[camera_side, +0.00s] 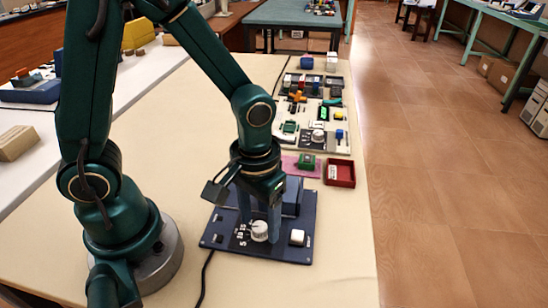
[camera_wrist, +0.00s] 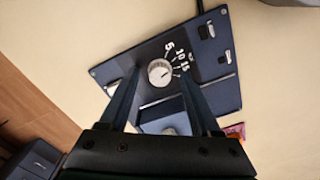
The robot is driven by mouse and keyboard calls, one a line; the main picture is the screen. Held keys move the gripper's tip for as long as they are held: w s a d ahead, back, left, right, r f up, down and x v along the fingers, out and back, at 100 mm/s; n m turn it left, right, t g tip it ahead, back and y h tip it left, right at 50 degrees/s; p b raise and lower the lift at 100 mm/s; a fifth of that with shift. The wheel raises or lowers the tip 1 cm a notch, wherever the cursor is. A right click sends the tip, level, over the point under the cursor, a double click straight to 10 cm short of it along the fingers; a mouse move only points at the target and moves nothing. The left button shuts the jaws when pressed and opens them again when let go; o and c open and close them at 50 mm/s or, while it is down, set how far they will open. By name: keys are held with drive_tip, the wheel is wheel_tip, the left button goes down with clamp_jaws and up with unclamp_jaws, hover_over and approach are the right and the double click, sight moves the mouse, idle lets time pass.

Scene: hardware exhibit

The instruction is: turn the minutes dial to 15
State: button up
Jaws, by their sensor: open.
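The minutes dial (camera_side: 259,231) is a small round white knob on a dark blue panel (camera_side: 268,250) on the table. It also shows in the wrist view (camera_wrist: 160,73), with the printed marks 5, 10 and 15 beside it. I cannot tell clearly which mark its pointer faces. My gripper (camera_side: 259,216) is open and points down at the dial. In the wrist view, its two fingers (camera_wrist: 160,78) stand on either side of the dial with gaps; I cannot tell how far their tips are above the panel.
The panel also carries a white button (camera_side: 297,237), a small black switch (camera_side: 219,238) and a raised blue housing (camera_side: 291,195). Behind it are a red tray (camera_side: 341,173), a green block (camera_side: 307,162) and several fixtures. A black cable runs off the panel's front. The table at front right is clear.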

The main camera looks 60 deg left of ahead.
drive_tip(key=shift+f, duration=0.15)
clamp_jaws()
drive_tip(key=shift+m, duration=2.9)
unclamp_jaws()
